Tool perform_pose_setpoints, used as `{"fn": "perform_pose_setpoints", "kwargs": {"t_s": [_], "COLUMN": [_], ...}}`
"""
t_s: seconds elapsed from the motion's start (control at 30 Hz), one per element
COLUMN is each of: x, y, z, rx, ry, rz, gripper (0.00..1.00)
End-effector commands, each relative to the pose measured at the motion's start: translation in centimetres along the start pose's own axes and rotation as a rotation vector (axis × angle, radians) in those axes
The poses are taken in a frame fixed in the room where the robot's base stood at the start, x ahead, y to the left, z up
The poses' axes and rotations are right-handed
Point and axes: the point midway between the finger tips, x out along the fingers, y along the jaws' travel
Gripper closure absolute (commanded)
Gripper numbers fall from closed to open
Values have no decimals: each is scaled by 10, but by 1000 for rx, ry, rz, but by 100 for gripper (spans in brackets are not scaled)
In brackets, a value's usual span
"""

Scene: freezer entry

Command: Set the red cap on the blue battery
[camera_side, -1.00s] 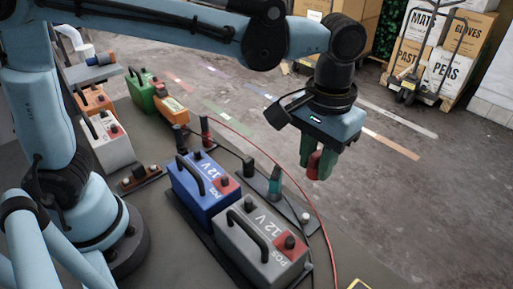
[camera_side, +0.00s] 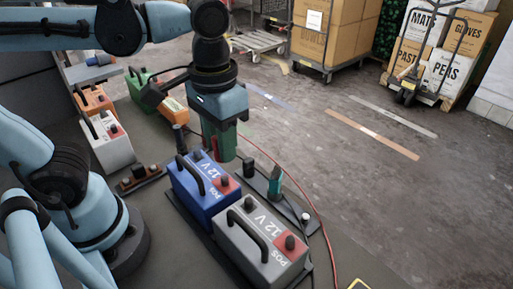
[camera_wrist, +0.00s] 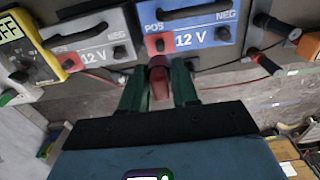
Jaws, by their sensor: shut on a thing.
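The blue battery (camera_side: 187,199) stands on the bench in the side view, with a black handle and a red patch with a dark post (camera_side: 223,183) at its near right end. In the wrist view the blue battery (camera_wrist: 215,18) is at the top, its red POS patch (camera_wrist: 152,45) just beyond my fingertips. My gripper (camera_side: 220,152) has green fingers and is shut on the red cap (camera_wrist: 159,84). In the side view it hangs above and behind the battery's red-patch end, and its fingers mostly hide the cap. The cap appears apart from the post.
A grey battery (camera_side: 252,262) stands close beside the blue one. Boxes on carts stand well behind.

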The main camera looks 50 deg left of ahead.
Motion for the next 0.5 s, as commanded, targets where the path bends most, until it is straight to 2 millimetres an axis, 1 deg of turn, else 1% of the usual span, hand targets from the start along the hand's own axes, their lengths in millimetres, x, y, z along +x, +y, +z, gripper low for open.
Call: {"fn": "perform_pose_setpoints", "kwargs": {"t_s": [0.33,0.5], "x": [0,6], "y": [0,0], "z": [0,0], "rx": [0,0], "ry": [0,0], "rz": [0,0], "gripper": [99,99]}}
